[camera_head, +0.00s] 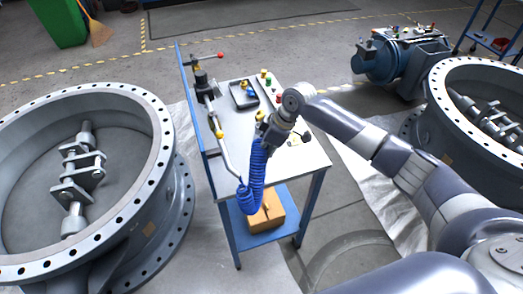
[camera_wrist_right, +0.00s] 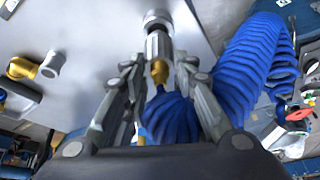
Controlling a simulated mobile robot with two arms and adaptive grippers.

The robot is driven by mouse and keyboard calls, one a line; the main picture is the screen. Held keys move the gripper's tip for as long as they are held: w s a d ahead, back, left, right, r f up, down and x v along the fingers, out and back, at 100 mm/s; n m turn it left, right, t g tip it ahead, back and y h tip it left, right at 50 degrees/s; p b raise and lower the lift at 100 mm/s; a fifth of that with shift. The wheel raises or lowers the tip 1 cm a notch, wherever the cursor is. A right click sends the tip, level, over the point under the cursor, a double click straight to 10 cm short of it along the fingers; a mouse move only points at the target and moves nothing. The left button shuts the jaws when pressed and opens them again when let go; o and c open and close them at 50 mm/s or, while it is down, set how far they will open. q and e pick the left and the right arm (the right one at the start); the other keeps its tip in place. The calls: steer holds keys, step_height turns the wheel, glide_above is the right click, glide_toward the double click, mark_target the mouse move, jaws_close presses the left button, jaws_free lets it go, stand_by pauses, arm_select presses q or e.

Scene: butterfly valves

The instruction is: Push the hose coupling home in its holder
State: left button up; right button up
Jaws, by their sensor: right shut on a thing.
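The hose coupling (camera_wrist_right: 158,45) is a silver cylinder with a brass part (camera_wrist_right: 160,72) toward my fingers in the right wrist view. My right gripper (camera_wrist_right: 160,85) is shut on it, with one finger on each side. In the head view my right gripper (camera_head: 270,130) is over the right part of the cart's top and hides the coupling. The coiled blue hose (camera_head: 257,172) hangs from near the gripper past the cart's front edge; it also fills the right of the wrist view (camera_wrist_right: 255,65). I cannot make out the holder or how the coupling sits in it. My left gripper is not in view.
The cart top (camera_head: 303,155) holds a black tray (camera_head: 243,94), small coloured parts (camera_head: 267,78) and a pipe (camera_head: 223,150) along its left side. A cardboard box (camera_head: 267,212) is on the lower shelf. Large valves stand left (camera_head: 160,130) and right (camera_head: 440,90).

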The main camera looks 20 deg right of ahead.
steer(key=shift+p, duration=0.3)
steer(key=shift+f, duration=0.65)
stand_by(1.2)
steer(key=shift+f, duration=0.5)
stand_by(0.8)
steer(key=o, duration=1.1)
steer(key=shift+c, duration=0.2)
steer(key=o, duration=0.5)
steer(key=shift+r, duration=0.1)
